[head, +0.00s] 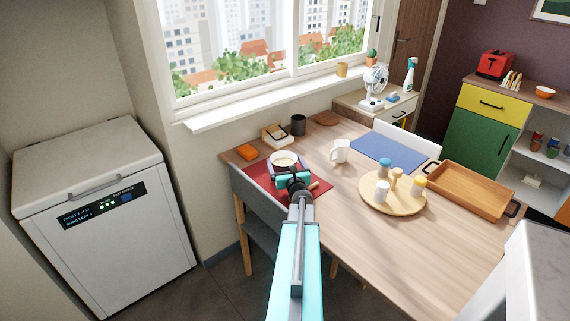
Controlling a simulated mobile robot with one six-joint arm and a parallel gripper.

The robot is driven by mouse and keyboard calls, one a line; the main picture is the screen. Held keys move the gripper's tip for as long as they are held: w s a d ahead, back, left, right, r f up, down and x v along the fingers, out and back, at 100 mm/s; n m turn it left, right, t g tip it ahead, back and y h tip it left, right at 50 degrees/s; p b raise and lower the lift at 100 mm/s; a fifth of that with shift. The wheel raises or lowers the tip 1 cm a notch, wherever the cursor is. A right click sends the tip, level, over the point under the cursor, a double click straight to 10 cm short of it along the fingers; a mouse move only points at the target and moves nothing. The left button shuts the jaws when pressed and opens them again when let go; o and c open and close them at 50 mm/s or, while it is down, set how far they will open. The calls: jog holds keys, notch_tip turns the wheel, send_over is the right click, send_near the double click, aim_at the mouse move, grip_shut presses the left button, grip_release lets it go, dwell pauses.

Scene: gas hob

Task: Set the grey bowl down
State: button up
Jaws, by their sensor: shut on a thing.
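The grey bowl (284,159) looks pale, with something cream-coloured inside. It is upright at the far end of my arm, over the far part of a red mat (262,184) on the wooden table. My gripper (288,171) is shut on the bowl's near side. The gripper hides the bowl's lower part, so I cannot tell whether it touches the mat or hangs just above it.
A round board (378,204) with several containers, a blue mat (387,151) and a wooden tray (470,187) lie to the right. The near table is bare.

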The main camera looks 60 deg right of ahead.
jog(key=shift+f, duration=0.15)
dwell(0.3)
jog(key=o, duration=0.9)
jog(key=shift+o, duration=0.2)
jog(key=shift+r, duration=0.2)
jog(key=shift+b+v, duration=0.9)
jog(key=shift+v, duration=2.6)
jog(key=shift+s+a, duration=0.2)
jog(key=shift+r, duration=0.15)
